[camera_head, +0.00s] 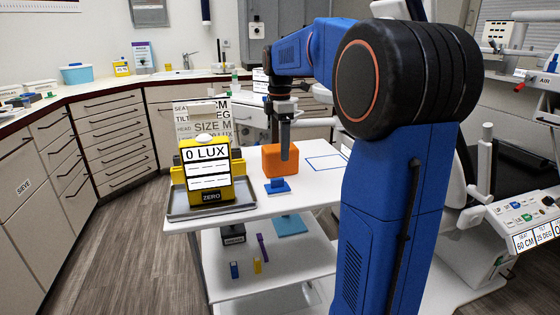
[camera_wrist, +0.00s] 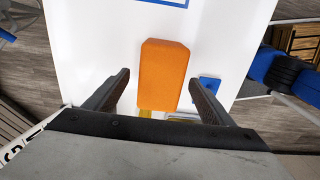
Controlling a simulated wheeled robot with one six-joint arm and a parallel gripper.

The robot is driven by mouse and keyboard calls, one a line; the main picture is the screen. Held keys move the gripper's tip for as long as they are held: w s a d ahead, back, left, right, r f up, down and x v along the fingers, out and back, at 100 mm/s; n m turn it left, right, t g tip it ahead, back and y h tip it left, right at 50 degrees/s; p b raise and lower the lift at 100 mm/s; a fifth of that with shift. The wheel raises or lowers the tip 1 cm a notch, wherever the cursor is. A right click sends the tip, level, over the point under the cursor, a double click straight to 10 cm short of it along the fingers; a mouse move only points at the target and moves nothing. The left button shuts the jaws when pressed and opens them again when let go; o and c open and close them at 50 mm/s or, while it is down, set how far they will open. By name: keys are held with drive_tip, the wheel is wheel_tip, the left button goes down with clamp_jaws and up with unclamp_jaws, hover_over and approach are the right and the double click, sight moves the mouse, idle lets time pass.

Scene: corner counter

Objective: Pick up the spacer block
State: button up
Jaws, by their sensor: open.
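The spacer block, which I take to be the orange block (camera_head: 274,162), stands on the white cart top. In the wrist view the orange block (camera_wrist: 163,75) lies between the two spread fingers, seen from above. My gripper (camera_head: 286,157) points down at the block in the head view, and its fingers hide a part of the block's right side. In the wrist view my gripper (camera_wrist: 160,78) is open, with a gap on each side of the block. I cannot tell how high the fingertips are above the cart top.
A small blue piece (camera_head: 277,187) lies just in front of the block. A yellow lux meter (camera_head: 208,172) stands on a grey tray (camera_head: 184,210) to the left. A blue outlined square (camera_head: 327,162) marks bare cart top to the right. A lower shelf (camera_head: 285,262) holds small items.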

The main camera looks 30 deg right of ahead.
sight(280, 161)
drive_tip(key=shift+f, duration=3)
drive_tip(key=c, duration=1.2)
